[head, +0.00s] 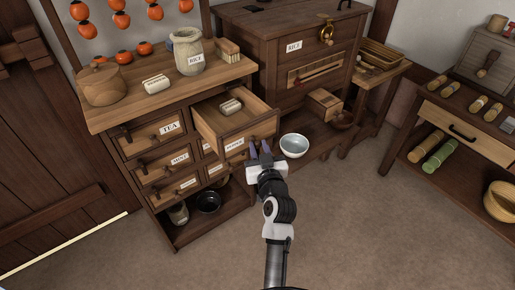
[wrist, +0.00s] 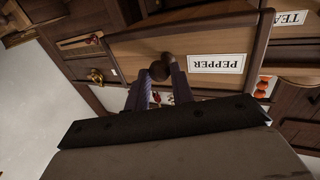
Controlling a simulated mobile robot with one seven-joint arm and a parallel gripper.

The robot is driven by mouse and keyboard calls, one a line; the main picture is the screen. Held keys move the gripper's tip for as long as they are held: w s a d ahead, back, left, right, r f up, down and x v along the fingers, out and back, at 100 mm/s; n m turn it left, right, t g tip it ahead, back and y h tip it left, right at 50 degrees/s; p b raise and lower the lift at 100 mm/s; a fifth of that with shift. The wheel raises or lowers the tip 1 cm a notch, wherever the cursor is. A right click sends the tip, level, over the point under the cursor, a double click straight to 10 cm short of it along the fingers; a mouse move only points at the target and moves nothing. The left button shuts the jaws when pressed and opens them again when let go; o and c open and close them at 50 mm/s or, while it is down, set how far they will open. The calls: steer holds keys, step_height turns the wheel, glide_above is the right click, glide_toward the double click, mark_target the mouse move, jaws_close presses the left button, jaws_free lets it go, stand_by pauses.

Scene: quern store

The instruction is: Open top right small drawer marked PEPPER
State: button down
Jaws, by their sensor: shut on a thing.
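The PEPPER drawer (head: 255,133) is in the upper right of the small-drawer cabinet. It is pulled well out, and its inside shows in the head view. Its white label (wrist: 215,64) reads PEPPER, upside down in the wrist view. A dark round knob (wrist: 161,66) is on its front. My gripper (head: 259,149) is at the drawer front, with its fingers shut on the knob. The fingers hide part of the knob. A small pale bundle (head: 231,107) lies inside the drawer.
The cabinet top (head: 135,107) carries a jar, a lidded tub and a bundle. Other small drawers, such as TEA (head: 168,128), look shut. A white bowl (head: 294,145) stands on a low bench right of the drawer. The floor (head: 350,220) at right is clear.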

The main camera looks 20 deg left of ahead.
steer(key=c, duration=1.2)
jaws_free()
steer(key=shift+c, duration=0.2)
